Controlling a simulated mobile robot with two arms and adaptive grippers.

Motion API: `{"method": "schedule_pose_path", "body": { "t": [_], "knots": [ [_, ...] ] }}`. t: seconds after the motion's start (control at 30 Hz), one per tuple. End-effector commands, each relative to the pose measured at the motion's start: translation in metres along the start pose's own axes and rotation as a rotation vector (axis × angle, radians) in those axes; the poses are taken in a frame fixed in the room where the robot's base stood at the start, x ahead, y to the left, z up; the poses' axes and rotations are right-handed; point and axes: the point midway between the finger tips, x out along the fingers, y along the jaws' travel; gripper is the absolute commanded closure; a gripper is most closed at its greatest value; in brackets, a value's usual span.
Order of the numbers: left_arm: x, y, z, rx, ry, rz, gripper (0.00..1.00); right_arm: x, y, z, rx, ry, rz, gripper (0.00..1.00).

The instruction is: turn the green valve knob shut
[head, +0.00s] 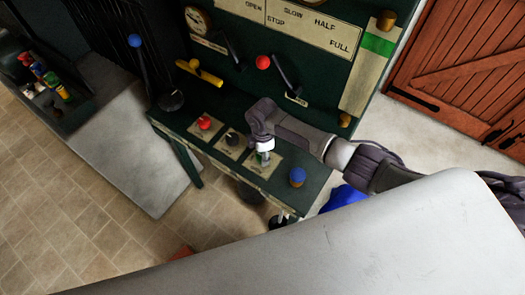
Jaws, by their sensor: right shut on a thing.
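My right gripper (264,155) reaches in from the right and points down at the green valve knob (265,161) on the green console table. It is shut on the knob, which sits on the rightmost of three pale plates. The fingers and wrist hide most of the knob, so I cannot tell how far it is turned. My left gripper is not in view.
A red knob (204,123) and a black knob (232,139) are left of my gripper. A blue-topped knob (297,176) is close on its right. Behind are a yellow handle (199,73), levers and a gauge (198,20). A wooden door (465,65) is at right.

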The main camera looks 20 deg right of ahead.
Motion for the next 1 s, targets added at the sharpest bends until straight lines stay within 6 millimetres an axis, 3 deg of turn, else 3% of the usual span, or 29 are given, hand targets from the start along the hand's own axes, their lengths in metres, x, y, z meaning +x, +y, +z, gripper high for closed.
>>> {"method": "schedule_pose_path", "body": {
  "t": [0.3, 0.87, 0.9, 1.0],
  "knots": [
    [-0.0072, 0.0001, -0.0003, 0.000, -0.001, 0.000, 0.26, -0.0012, 0.0007, 0.0006, 0.122, -0.001, 0.001, 0.87],
    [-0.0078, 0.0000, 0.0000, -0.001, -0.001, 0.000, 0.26, -0.0005, 0.0008, 0.0008, 0.147, -0.001, 0.002, 0.87],
    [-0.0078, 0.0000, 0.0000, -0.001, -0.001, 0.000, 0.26, -0.0005, 0.0008, 0.0008, 0.147, -0.001, 0.002, 0.46],
    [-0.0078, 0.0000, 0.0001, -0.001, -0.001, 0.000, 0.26, -0.0005, 0.0007, 0.0006, 0.147, -0.001, 0.001, 0.29]
  ]
}}
